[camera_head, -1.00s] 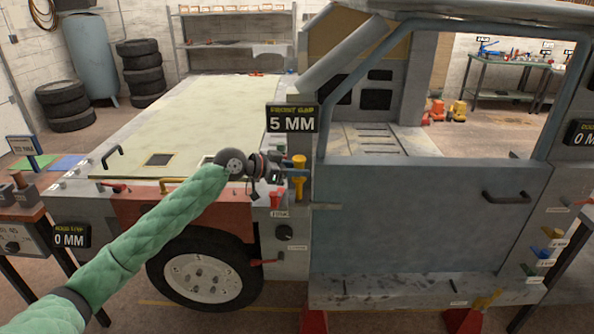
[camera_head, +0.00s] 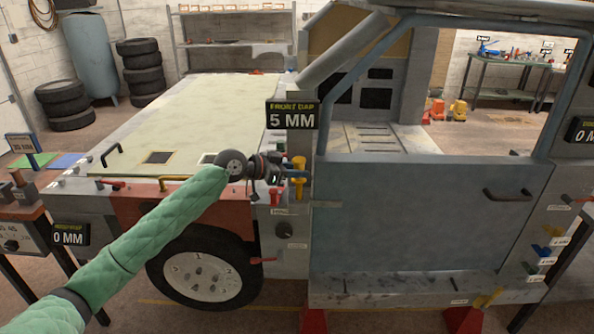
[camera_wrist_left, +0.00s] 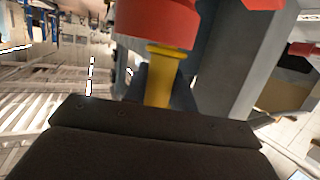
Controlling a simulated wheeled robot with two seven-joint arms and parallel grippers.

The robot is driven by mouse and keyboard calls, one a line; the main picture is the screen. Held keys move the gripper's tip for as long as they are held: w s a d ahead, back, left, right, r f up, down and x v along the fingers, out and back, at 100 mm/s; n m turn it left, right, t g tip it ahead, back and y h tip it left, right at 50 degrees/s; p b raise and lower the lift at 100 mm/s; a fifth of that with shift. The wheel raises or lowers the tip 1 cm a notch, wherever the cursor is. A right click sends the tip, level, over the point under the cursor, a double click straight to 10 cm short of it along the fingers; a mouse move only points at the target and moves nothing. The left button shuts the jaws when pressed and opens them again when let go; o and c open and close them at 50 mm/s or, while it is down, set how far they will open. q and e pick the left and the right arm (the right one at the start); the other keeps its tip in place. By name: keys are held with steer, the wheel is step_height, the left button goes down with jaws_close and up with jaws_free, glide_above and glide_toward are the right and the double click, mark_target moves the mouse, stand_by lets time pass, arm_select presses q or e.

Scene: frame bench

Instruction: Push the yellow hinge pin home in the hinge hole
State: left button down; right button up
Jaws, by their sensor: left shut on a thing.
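The yellow hinge pin (camera_head: 299,163) stands roughly upright at the front edge of the blue-grey door (camera_head: 410,215), just below the 5 MM sign. My left gripper (camera_head: 285,172) reaches it from the left and is shut on it. In the left wrist view the yellow pin (camera_wrist_left: 162,72) shows beyond a dark gripper part (camera_wrist_left: 150,140), with a red part (camera_wrist_left: 155,22) at its upper end. The hinge hole is hidden, and I cannot tell how deep the pin sits. My right gripper is not in view.
The front gap sign (camera_head: 292,116) reads 5 MM just above my gripper. A red piece (camera_head: 276,196) and a dark knob (camera_head: 284,230) are on the panel below. The door handle (camera_head: 508,196) sticks out at right. The pale hood (camera_head: 185,120) is mostly clear.

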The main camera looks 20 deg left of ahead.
mark_target(295, 180)
arm_select(q)
steer(key=shift+f+b, duration=1.15)
steer(key=shift+f, duration=0.6)
steer(key=c, duration=1.1)
jaws_free()
steer(key=shift+o, duration=0.2)
steer(key=shift+s+a, duration=0.1)
steer(key=shift+s, duration=0.05)
steer(key=shift+s+a, duration=0.15)
steer(key=shift+a, duration=0.05)
steer(key=b+v, duration=0.2)
steer(key=v, duration=0.3)
steer(key=shift+s+a+r, duration=0.15)
steer(key=shift+s+a, duration=0.05)
steer(key=shift+a, duration=0.1)
steer(key=shift+s+a+r+b, duration=0.3)
steer(key=shift+s+a+b, duration=0.05)
steer(key=shift+a+b, duration=0.1)
